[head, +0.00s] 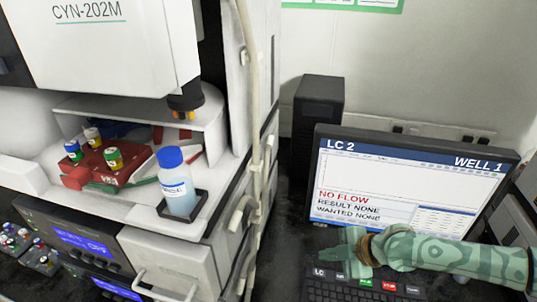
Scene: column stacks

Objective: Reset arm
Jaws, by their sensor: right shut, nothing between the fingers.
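My right arm comes in from the right edge, green-patterned, and crosses in front of the lower part of the monitor (400,185). My right gripper (330,256) is shut and empty, pointing left. It is over or just behind the black keyboard (330,292), which has a green, a red and other labelled keys. I cannot tell whether it touches the keyboard. The monitor reads "LC 2", "WELL 1", "NO FLOW", "RESULT NONE" and "WANTED NONE". My left gripper is not in view.
A blue-capped bottle (178,190) stands in a black tray on the instrument shelf at left. A red rack (115,160) with capped vials is beside it. A black computer tower (316,110) stands behind the monitor. A pale tube (255,100) runs down the instrument's side.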

